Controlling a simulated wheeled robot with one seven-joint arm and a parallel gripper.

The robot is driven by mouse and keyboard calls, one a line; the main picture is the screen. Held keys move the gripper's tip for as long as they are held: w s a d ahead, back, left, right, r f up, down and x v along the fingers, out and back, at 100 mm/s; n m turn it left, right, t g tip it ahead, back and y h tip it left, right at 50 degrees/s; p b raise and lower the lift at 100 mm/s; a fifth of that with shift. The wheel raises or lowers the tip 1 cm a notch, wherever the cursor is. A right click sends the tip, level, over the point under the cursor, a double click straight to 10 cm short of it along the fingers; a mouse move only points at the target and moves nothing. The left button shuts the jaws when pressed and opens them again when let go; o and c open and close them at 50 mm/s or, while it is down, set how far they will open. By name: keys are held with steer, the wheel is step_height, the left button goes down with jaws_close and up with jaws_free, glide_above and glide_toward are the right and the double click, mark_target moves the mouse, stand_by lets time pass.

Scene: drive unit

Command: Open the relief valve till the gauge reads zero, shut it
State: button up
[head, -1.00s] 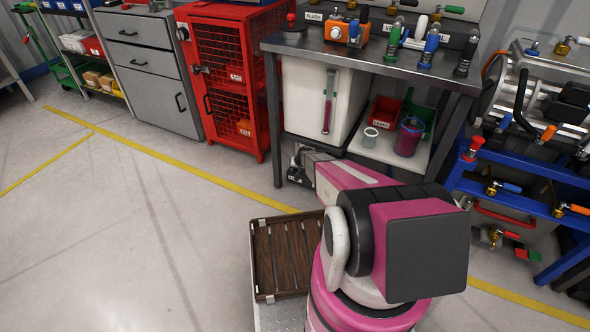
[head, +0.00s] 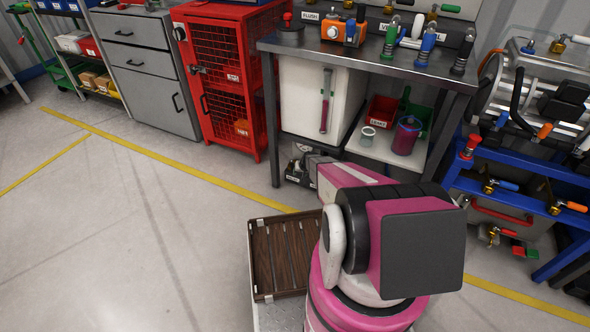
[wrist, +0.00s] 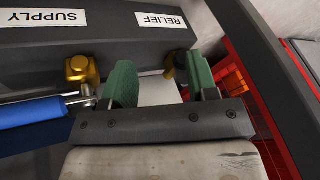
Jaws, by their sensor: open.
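In the wrist view the RELIEF label (wrist: 165,20) is on a dark grey block. Below it a brass valve part (wrist: 169,66) shows, partly hidden behind my right finger. My gripper (wrist: 160,86) has its green fingers apart, just in front of this part. A pale patch (wrist: 157,93) lies between the fingers; I cannot tell whether it is the relief handle or a surface behind. To the left is the SUPPLY label (wrist: 42,20), with a brass valve (wrist: 82,69) and its blue handle (wrist: 30,118). In the head view my arm hides the gripper. I cannot make out a gauge reading.
A steel bench (head: 365,60) carries several small valves and an orange device (head: 345,32). Its lower shelf holds a red bin (head: 382,109) and a jar (head: 407,136). A red mesh cabinet (head: 228,80) stands left, a blue rack (head: 520,165) right. Open floor lies at left.

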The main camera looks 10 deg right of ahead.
steer(key=s+d, duration=0.3)
steer(key=s, duration=0.2)
steer(key=shift+s, duration=0.35)
